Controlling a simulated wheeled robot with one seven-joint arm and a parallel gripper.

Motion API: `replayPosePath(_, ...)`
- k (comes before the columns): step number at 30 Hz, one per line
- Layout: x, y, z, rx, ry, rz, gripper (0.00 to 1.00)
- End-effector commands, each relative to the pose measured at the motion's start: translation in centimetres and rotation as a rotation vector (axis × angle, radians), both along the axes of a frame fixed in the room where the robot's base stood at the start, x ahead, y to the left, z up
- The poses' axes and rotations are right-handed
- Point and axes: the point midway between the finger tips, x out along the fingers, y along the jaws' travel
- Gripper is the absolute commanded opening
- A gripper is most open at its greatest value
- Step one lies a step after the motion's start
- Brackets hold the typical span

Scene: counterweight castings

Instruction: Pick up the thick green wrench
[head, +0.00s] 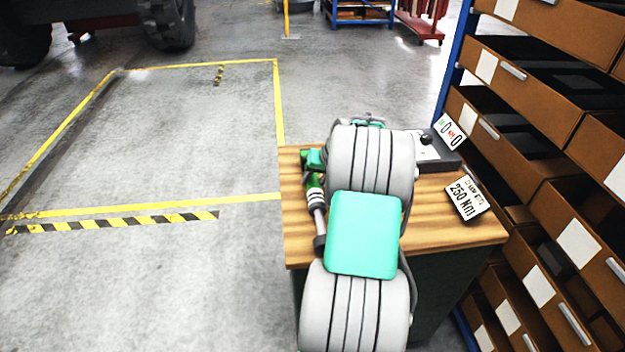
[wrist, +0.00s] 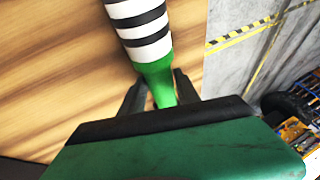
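The thick green wrench lies on the wooden tabletop, its striped black-and-white band and shaft showing left of my arm in the head view (head: 316,197). In the wrist view its green handle (wrist: 154,74) runs down between the fingers of my gripper (wrist: 160,88). One dark finger is on each side of the handle, with small gaps visible beside it, so the gripper looks open around it. I cannot tell whether either fingertip touches it. In the head view my arm hides most of the gripper and part of the wrench.
Brown drawer shelving (head: 545,130) stands close on the right. The floor to the left, marked with yellow lines (head: 150,212), is clear.

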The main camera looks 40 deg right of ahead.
Motion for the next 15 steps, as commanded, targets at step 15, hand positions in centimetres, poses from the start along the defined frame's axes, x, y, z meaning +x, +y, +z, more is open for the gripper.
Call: replayPosePath(15,-0.03,0.01,0.02,0.001,0.001,0.0,0.0)
